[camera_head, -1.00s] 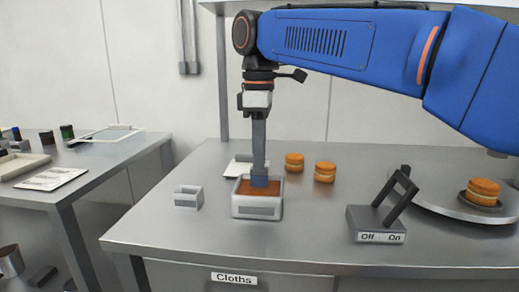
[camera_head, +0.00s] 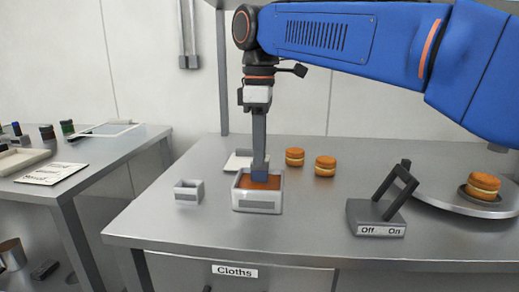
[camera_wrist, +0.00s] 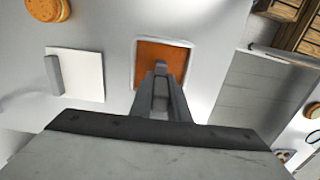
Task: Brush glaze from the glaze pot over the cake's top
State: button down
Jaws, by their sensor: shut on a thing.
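The glaze pot (camera_head: 257,206) is a pale open square box on the steel table, filled with orange-brown glaze (camera_wrist: 160,62). My gripper (camera_head: 258,104) is above it, shut on an upright dark grey brush (camera_head: 259,136) with a blue lower end. The brush's lower end is inside the pot; how deep it sits in the glaze is hidden. In the wrist view the brush (camera_wrist: 161,96) overlaps the pot. One layered orange cake (camera_head: 482,185) sits on a round turntable (camera_head: 440,202) at the right. Two similar cakes (camera_head: 294,157) (camera_head: 325,166) stand behind and right of the pot.
A small open grey box (camera_head: 188,192) is left of the pot. A white card (camera_wrist: 88,78) with a grey bar lies behind the pot. An Off/On lever switch (camera_head: 377,220) stands between pot and turntable. A side table (camera_head: 100,165) is at the left.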

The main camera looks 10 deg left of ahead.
jog(key=shift+f, duration=0.5)
dwell(1.2)
jog(key=shift+r, duration=0.15)
jog(key=shift+r, duration=3.4)
